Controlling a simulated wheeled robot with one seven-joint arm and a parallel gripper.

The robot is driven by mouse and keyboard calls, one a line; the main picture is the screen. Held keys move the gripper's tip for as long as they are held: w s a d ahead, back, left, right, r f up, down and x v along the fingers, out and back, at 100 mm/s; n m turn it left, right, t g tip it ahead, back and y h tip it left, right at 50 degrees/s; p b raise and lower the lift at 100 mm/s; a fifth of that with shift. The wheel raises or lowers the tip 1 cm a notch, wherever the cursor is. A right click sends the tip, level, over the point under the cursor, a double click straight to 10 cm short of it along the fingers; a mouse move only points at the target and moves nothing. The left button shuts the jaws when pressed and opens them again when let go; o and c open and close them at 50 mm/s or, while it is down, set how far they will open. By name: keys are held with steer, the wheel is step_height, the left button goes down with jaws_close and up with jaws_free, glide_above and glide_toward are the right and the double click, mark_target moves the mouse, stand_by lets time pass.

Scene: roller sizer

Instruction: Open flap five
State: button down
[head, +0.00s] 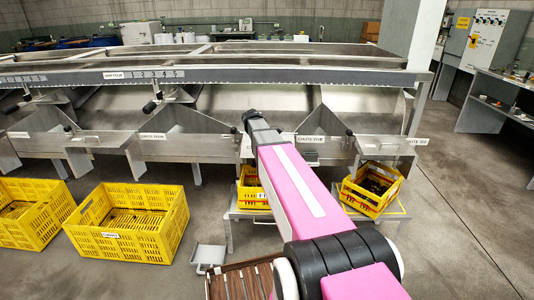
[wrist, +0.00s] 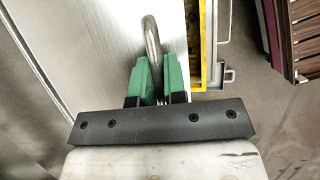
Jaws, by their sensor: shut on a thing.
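In the wrist view my gripper (wrist: 157,80) has two green fingers closed around a curved metal bar handle (wrist: 151,38). The handle stands by a smooth pale metal panel (wrist: 95,45), which seems to be part of flap five; no label shows there. In the head view the chute five label (head: 310,139) is on the row of metal chutes, just right of my pink arm. My arm reaches to the left part of that chute. My fingers, the handle and most of flap five are hidden behind the arm there.
A yellow crate (head: 248,196) stands below chute five, partly behind my arm; another crate (head: 371,190) holding dark items is right of it. Large yellow crates (head: 135,250) stand on the floor at left. A small grey tray (head: 208,256) lies near my base. Floor at right is clear.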

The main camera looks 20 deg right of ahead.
steer(key=shift+r, duration=1.45)
steer(key=shift+w, duration=0.1)
steer(key=c, duration=1.5)
jaws_free()
steer(key=shift+o, duration=0.2)
steer(key=v, duration=1)
steer(key=shift+r, duration=0.4)
steer(key=shift+a, duration=0.1)
steer(key=s+a+f+m+y, duration=0.2)
steer(key=s+f+m, duration=0.5)
steer(key=s+f, duration=0.5)
steer(key=s+a+f+m+y, duration=0.2)
steer(key=s+a+f+m, duration=0.2)
steer(key=s+f+m, duration=0.3)
steer(key=s+f, duration=0.5)
steer(key=f, duration=0.1)
steer(key=shift+s+y, duration=0.25)
steer(key=shift+y, duration=0.15)
